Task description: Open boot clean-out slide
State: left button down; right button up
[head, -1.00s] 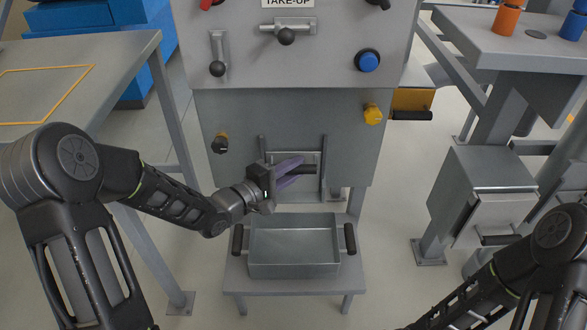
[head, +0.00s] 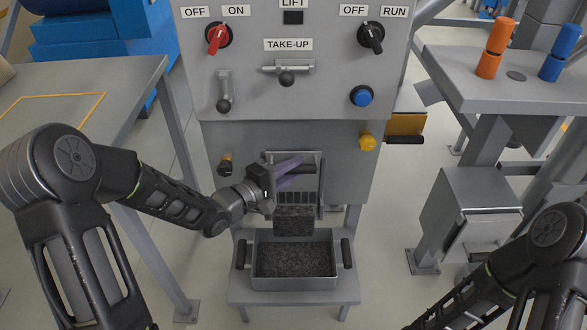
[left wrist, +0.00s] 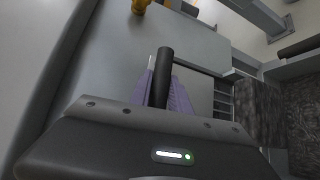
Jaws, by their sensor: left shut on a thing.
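My left gripper (head: 290,172) has purple fingers shut around the black bar handle (head: 308,169) of the boot clean-out slide (head: 312,157). The left wrist view also shows the handle (left wrist: 164,72) between the fingers of the gripper (left wrist: 162,92). The slide is up in its frame low on the grey cabinet, and a barred opening (head: 309,198) shows below it. Dark granular material (head: 293,220) comes out from the opening into the grey tray (head: 295,284) below. My right gripper is out of view; only part of its arm shows at lower right.
The tray stands on a small grey stand (head: 240,292). The cabinet carries a black knob (head: 226,165), a yellow knob (head: 366,142), a blue button (head: 361,96) and levers above. A grey table (head: 130,80) is at left. Orange (head: 490,55) and blue (head: 556,60) cylinders stand at right.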

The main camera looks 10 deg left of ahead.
pick_arm(q)
jog(key=shift+r, duration=0.1)
jog(key=c, duration=1.2)
grip_release()
jog(key=shift+c, duration=0.2)
jog(key=f+p+v, duration=0.1)
jog(key=v, duration=0.6)
jog(key=shift+s+a+r+p, duration=0.25)
jog(key=shift+s+r+p, duration=0.1)
jog(key=shift+r, duration=0.1)
jog(key=shift+s, duration=0.1)
